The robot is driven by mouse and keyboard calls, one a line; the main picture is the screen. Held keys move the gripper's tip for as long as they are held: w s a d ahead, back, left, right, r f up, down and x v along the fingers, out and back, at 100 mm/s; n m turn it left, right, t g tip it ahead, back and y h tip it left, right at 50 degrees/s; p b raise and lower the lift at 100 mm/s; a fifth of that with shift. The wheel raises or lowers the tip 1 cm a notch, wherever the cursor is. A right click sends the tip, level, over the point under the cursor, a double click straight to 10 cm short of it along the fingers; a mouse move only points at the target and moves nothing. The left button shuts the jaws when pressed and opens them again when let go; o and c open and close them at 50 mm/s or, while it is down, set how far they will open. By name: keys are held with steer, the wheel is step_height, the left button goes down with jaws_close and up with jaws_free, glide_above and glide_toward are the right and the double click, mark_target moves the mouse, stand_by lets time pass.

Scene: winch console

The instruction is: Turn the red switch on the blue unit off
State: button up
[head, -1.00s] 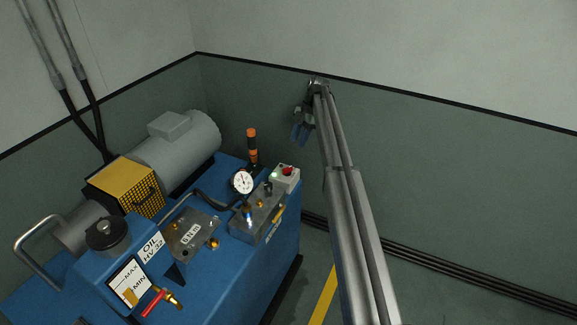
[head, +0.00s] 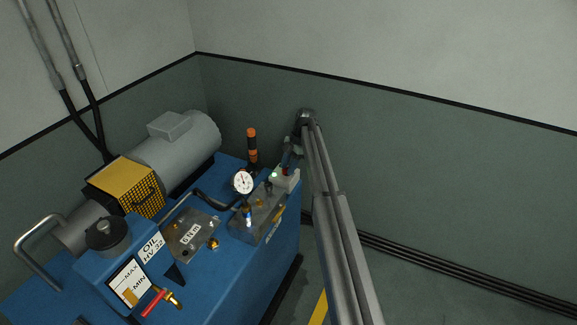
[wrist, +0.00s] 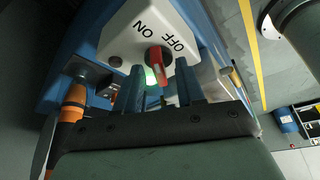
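The red switch (wrist: 157,58) is on a pale switch box (wrist: 125,38) marked ON and OFF. The box stands at the far right corner of the blue unit (head: 270,262), and it also shows in the head view (head: 287,183). A green lamp (wrist: 150,76) on it is lit. My gripper (wrist: 160,70) is open, its two blue fingers either side of the red switch in the wrist view. I cannot tell whether they touch it. In the head view my gripper (head: 290,156) is just above and behind the box and largely covers the switch.
A pressure gauge (head: 242,182) and an orange-black stack light (head: 252,147) stand close left of the box. A metal valve block (head: 258,220) is in front of it.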

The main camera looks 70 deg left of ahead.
steer(key=shift+c, duration=0.4)
jaws_close()
steer(key=shift+d+m, duration=0.1)
steer(key=shift+m, duration=0.3)
steer(key=shift+d+m+y, duration=0.1)
steer(key=shift+m+y, duration=0.5)
steer(key=shift+m, duration=0.4)
steer(key=m+y, duration=0.1)
steer(key=m, duration=0.2)
steer(key=shift+d+m, duration=0.1)
steer(key=shift+m, duration=0.2)
steer(key=m+y, duration=0.1)
steer(key=m, duration=0.1)
steer(key=m+t+y, duration=0.1)
steer(key=m, duration=0.2)
steer(key=shift+s, duration=0.1)
steer(key=shift+m, duration=0.4)
steer(key=shift+o, duration=0.4)
jaws_free()
